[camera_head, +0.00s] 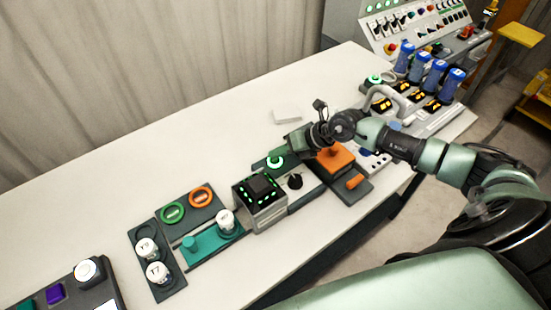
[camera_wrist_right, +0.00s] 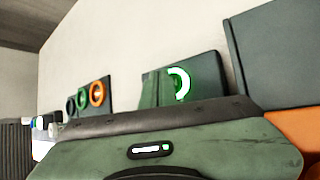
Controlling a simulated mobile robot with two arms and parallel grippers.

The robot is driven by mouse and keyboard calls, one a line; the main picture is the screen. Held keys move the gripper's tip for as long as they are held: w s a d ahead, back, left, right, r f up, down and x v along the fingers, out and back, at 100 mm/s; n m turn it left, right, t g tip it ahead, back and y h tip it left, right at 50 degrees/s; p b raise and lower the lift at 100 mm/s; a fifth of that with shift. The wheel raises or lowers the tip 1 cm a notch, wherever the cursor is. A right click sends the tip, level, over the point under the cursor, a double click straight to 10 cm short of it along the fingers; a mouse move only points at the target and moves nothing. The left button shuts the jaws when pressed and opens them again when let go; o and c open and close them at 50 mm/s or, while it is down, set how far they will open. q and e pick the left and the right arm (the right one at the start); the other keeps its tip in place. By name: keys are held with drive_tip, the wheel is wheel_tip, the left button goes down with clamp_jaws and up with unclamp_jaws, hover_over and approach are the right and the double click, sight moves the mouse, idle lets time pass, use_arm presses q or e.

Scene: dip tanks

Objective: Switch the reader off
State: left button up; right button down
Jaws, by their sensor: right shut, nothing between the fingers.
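A box-shaped unit (camera_head: 262,202) with a dark top screen and green lights stands mid-table in the head view; I take it to be the reader. Behind it, a dark panel (camera_head: 262,167) carries a round button with a glowing green ring (camera_head: 275,160). Contact cannot be told. My left gripper is not in view.
A black knob (camera_head: 295,181) sits beside the unit. An orange block (camera_head: 335,158) lies under my right wrist. Green (camera_head: 172,213) and orange (camera_head: 201,196) rings and white cups (camera_head: 158,272) stand to the left. The table's back is mostly clear.

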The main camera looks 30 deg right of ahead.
sight(278, 160)
drive_tip(key=shift+f, duration=0.15)
idle(0.4)
drive_tip(key=shift+f, duration=0.3)
drive_tip(key=shift+r, duration=0.5)
idle(0.3)
wheel_tip(278, 160, up, 6)
drive_tip(key=p, duration=0.6)
